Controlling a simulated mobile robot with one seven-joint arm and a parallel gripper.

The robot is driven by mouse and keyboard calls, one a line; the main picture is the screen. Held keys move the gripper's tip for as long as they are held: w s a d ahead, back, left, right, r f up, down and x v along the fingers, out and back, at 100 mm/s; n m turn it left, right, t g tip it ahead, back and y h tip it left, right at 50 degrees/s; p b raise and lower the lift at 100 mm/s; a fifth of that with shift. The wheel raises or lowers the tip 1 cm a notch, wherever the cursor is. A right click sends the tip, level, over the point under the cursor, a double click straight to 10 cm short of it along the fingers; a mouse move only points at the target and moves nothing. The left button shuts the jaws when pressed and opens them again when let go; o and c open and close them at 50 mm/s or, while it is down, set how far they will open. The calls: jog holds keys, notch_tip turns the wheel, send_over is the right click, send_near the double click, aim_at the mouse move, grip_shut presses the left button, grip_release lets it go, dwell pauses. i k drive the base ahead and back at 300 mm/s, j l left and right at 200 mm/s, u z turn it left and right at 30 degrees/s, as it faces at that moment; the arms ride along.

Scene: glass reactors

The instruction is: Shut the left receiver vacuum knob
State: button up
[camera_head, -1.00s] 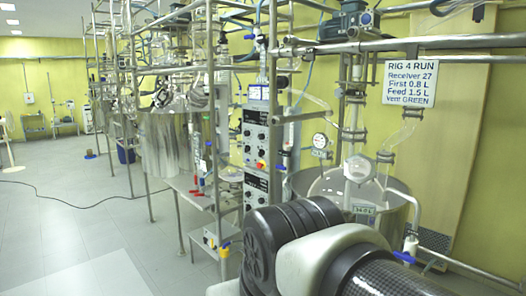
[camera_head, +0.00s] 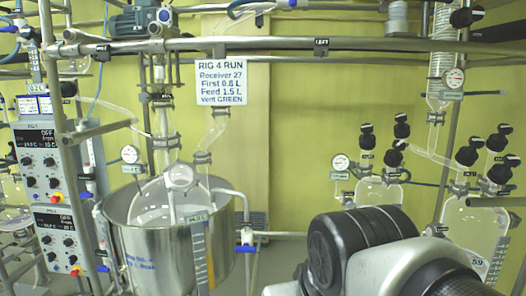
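Two glass receivers hang at the right in the head view. The left receiver (camera_head: 379,191) has several black knobs above it, among them an upper-left knob (camera_head: 366,136) and an upper-right knob (camera_head: 402,128). Their small tags are too small to read, so I cannot tell which is the vacuum knob or how it is turned. The right receiver (camera_head: 472,228) carries its own cluster of black knobs (camera_head: 468,156). My arm fills the bottom right and hides the space below the left receiver. My gripper is not in view.
A steel reactor vessel (camera_head: 155,250) stands left of centre, with control boxes (camera_head: 42,150) to its left. A sign (camera_head: 219,82) hangs from a horizontal pipe (camera_head: 290,44). Gauges (camera_head: 340,162) and glass tubing crowd the receivers. Yellow wall shows behind.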

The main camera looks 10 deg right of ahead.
aim_at(399, 147)
jog(key=l+z, duration=0.1)
jog(key=z, duration=1.1)
